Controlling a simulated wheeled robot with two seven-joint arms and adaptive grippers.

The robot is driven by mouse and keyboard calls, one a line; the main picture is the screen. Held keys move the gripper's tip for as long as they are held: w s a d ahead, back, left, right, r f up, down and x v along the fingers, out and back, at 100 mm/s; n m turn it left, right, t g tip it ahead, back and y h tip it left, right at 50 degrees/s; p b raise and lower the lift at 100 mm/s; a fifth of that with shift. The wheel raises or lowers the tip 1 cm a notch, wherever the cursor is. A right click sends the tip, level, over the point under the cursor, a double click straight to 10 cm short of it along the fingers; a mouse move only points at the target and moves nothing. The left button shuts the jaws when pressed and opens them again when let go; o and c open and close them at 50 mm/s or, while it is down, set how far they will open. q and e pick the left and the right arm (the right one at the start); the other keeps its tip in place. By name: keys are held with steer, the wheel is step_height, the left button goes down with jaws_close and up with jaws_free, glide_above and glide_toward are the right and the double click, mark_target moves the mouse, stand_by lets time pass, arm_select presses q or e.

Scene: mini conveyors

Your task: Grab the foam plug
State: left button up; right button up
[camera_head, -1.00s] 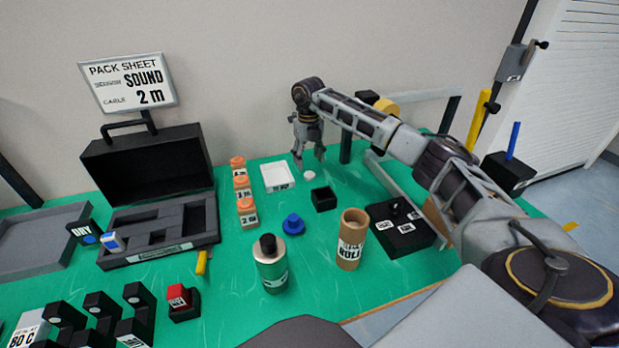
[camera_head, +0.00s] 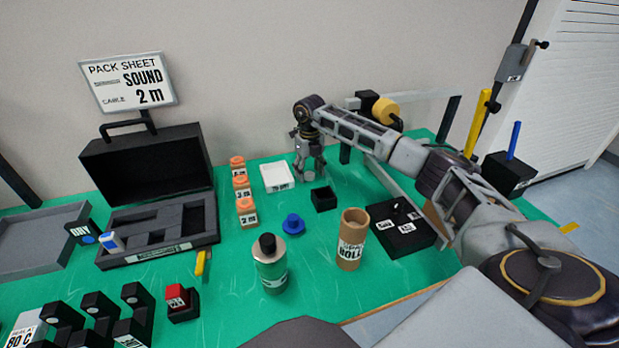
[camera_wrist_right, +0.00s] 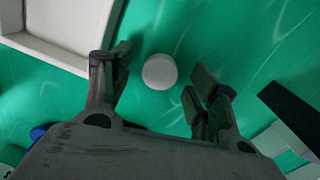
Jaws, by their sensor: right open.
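The foam plug, a small white round piece (camera_wrist_right: 160,71), lies on the green table top. In the right wrist view it sits between the two spread fingers of my right gripper, slightly ahead, with green showing on both sides. My right gripper (camera_head: 310,174) is open and points down at the back of the table, right of a white tray. In the head view the plug is hidden behind or between the fingers. My left gripper is not in view.
The white tray (camera_head: 277,178) stands close left of my right gripper. A small black open box (camera_head: 323,198) is just in front of it. A blue knobbed piece (camera_head: 293,224), a cardboard tube (camera_head: 351,240) and a metal bottle (camera_head: 270,264) stand nearer. A black case (camera_head: 209,220) lies open at left.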

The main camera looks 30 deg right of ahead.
steer(key=shift+f, duration=0.25)
steer(key=shift+c, duration=0.4)
steer(key=c, duration=0.9)
